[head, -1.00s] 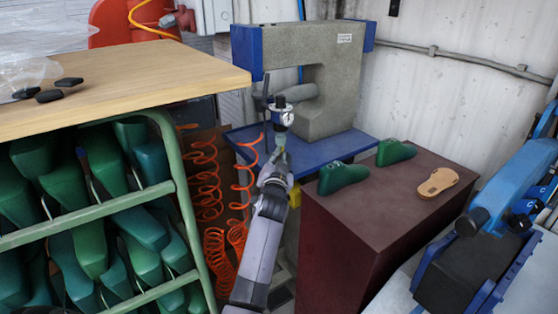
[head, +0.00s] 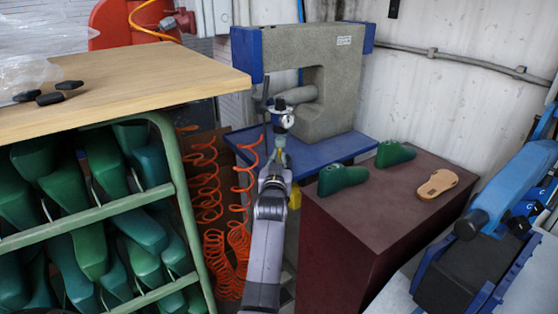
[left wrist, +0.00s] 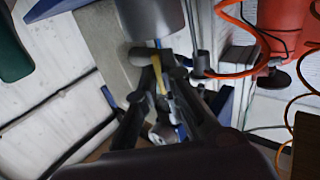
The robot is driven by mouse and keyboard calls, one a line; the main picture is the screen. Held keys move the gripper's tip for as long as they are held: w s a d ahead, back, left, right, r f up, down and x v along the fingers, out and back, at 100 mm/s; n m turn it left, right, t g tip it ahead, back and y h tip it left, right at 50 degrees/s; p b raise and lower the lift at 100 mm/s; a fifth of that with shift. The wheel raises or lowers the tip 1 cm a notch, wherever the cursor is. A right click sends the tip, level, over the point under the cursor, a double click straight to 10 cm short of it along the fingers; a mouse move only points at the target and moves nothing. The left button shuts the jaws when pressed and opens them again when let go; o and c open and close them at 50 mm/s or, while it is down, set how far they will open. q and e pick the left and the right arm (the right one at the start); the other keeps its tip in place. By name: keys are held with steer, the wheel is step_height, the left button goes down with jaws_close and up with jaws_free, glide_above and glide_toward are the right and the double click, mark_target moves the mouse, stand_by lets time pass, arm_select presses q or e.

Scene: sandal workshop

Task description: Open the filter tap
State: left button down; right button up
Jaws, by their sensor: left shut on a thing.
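The filter unit (head: 282,119), with a dark knob on top and a round pressure gauge, hangs in front of the blue and grey press. My left gripper (head: 277,158) is directly below it in the head view, at the end of my raised arm. In the left wrist view the fingers (left wrist: 160,78) are closed around a narrow yellow piece (left wrist: 158,74), which looks like the filter tap's lever. The fingers cover part of it, and its exact angle is hard to tell. The grey bowl of the filter shows just above the fingertips. My right gripper is not in view.
The press (head: 340,75) stands behind the filter. Orange coiled hoses (head: 208,195) hang at left. A wooden table (head: 130,80) over a green rack of shoe lasts is left; a maroon cabinet (head: 345,225) with two green lasts and a tan sole is right.

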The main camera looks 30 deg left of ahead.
arm_select(q)
steer(key=c, duration=1.8)
jaws_free()
steer(key=shift+o, duration=0.4)
